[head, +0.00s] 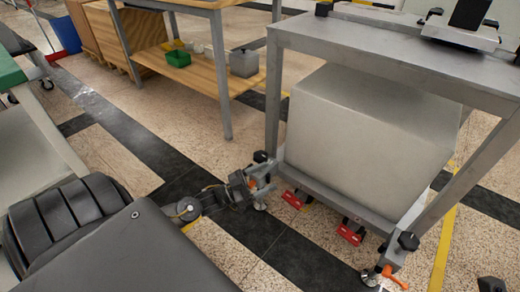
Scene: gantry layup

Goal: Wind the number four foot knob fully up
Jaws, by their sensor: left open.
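A grey metal gantry frame (378,44) stands at the right in the head view. One black foot knob (260,157) shows at its left corner, above a small metal foot (259,206). Another black knob (408,240) sits at the near right corner, by an orange lever (393,278). No number is readable on either knob. My left gripper (264,184) is open at the left corner, just below the first knob. Whether it touches anything there is too small to tell. My right gripper is not in view.
A big grey block (372,135) fills the frame's lower part. Red pieces (350,235) stick out along its base. A wooden-shelved bench (190,68) with a green bin (178,58) stands behind. Speckled floor (205,150) is clear between bench and arm.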

